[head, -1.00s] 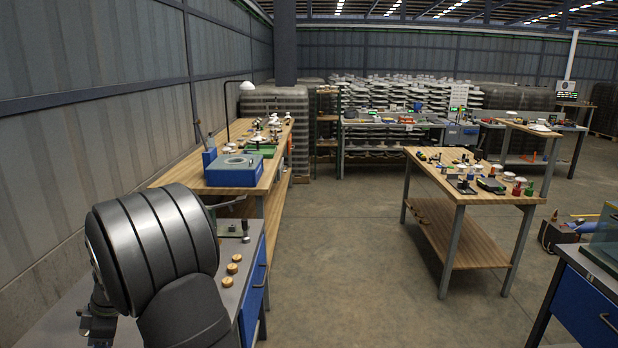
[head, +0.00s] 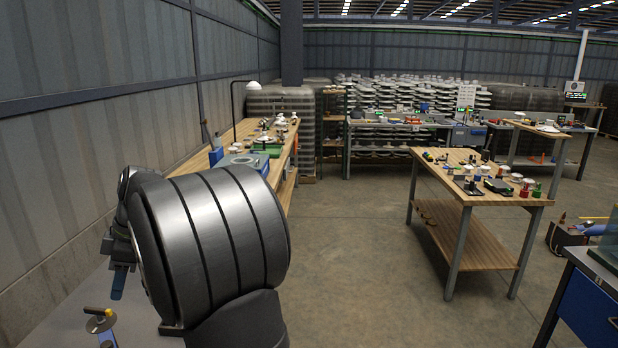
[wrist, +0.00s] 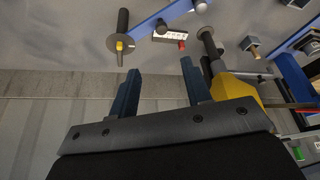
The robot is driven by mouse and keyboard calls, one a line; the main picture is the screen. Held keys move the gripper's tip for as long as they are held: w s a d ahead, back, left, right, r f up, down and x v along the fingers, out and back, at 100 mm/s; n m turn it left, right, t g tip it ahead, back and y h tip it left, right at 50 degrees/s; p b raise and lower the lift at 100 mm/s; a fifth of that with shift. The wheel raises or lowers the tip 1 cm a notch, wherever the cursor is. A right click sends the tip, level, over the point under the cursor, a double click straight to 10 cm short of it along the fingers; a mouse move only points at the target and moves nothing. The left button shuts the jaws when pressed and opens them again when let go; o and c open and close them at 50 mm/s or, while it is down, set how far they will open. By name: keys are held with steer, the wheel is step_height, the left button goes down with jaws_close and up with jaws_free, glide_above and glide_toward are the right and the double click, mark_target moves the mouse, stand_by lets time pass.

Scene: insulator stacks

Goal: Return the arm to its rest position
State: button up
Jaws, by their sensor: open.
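My arm (head: 215,235) fills the lower left of the head view, with its dark ribbed joint in front of the benches. My gripper (head: 118,283) shows partly to the left of that joint, above a grey bench top. In the wrist view my gripper (wrist: 160,82) has two blue fingers spread wide apart, with nothing between them. A yellow body (wrist: 238,90) shows close by the right finger; I cannot tell whether they touch.
The wrist view shows a black-handled tool (wrist: 122,30) and a white block (wrist: 170,37). A wooden bench (head: 178,168) runs along the wall. A wooden table (head: 440,160) holds small parts. The middle floor is clear.

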mark_target(107, 343)
steer(key=x, duration=1.8)
steer(key=shift+s+d, duration=0.15)
steer(key=shift+s, duration=0.05)
steer(key=shift+s+a+r+m, duration=0.2)
steer(key=shift+s+a+m, duration=0.3)
steer(key=shift+m, duration=0.2)
steer(key=a+m+t+h, duration=0.1)
steer(key=a+m+t, duration=0.4)
steer(key=a+m, duration=0.7)
steer(key=shift+s+a+m, duration=0.35)
steer(key=shift+s+m, duration=0.05)
steer(key=shift+s, duration=0.05)
steer(key=shift+o, duration=0.5)
